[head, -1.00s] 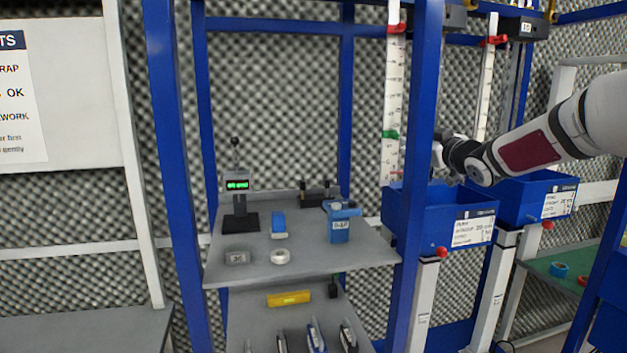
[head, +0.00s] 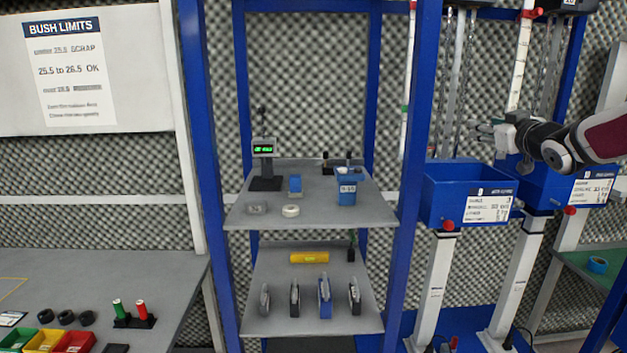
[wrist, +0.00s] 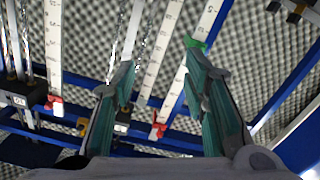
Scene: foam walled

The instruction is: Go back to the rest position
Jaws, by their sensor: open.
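My gripper (head: 483,128) shows at the right of the head view, at the end of my arm, raised above the blue bins and pointing left. In the wrist view its two green-lined fingers (wrist: 160,85) are spread apart with nothing between them. Beyond the fingers are white graduated scales with red and green markers, and blue frame bars. The fingers look clear of them, but the distance is hard to tell.
Two blue bins, the left (head: 465,195) and the right (head: 540,190), stand on white posts below my gripper. A blue upright (head: 412,170) separates them from a grey shelf (head: 310,212) with small devices. A grey bench (head: 180,290) stands at left.

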